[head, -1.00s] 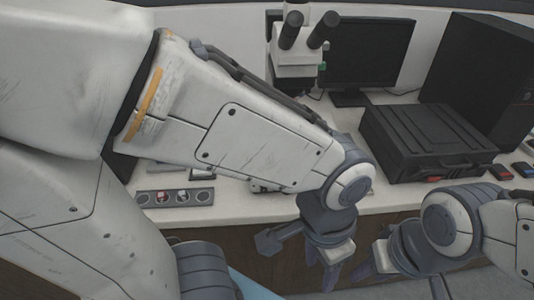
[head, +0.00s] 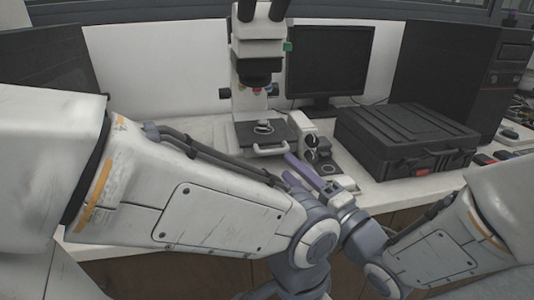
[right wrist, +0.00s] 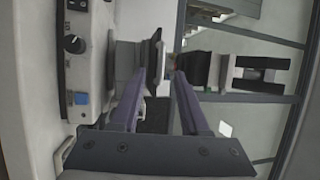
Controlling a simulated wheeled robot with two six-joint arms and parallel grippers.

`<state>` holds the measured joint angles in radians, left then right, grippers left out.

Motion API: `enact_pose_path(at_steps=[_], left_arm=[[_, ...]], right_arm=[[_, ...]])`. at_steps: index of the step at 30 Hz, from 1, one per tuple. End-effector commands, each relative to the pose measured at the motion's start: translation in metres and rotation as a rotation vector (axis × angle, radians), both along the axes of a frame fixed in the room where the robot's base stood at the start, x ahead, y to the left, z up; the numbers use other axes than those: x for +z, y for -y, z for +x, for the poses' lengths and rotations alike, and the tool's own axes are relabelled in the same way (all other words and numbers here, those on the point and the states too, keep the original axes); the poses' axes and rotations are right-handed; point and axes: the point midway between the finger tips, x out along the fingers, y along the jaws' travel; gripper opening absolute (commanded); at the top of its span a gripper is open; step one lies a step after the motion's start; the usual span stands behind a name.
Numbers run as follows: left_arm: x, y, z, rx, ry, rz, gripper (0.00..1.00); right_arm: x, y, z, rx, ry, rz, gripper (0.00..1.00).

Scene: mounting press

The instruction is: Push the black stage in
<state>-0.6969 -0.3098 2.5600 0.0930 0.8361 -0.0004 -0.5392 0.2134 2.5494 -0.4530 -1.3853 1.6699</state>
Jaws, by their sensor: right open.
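The black stage (head: 283,131) sits under the lens of the white microscope (head: 259,50) in the head view. A white handle (head: 270,151) runs along its front edge. My right gripper (head: 288,166) is open, with its purple fingers pointing up and left just in front of the handle's right end. I cannot tell whether they touch it. The right wrist view shows the same gripper (right wrist: 163,75) with its fingers apart and a dark plate edge near the tips. My left arm crosses the front of the desk, and its fingers are below the picture's edge.
A small white unit with black knobs (head: 302,128) stands right of the stage, close to my right fingers. A black case (head: 405,140) fills the desk to the right. A monitor (head: 330,60) stands behind. My left arm hides the desk's front left.

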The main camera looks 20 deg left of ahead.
Motion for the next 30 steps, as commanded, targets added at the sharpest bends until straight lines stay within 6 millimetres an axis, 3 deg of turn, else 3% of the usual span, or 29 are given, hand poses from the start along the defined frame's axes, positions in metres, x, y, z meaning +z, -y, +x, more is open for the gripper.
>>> enact_pose_path(at_steps=[18, 30], left_arm=[[0.012, 0.000, 0.000, 0.000, 0.000, 0.000, 0.50], [0.012, 0.000, 0.000, 0.000, 0.000, 0.000, 0.50]], right_arm=[[0.017, -0.078, 0.050, 0.004, 0.001, 0.005, 0.45], [0.018, -0.085, 0.055, 0.003, 0.000, 0.005, 0.45]])
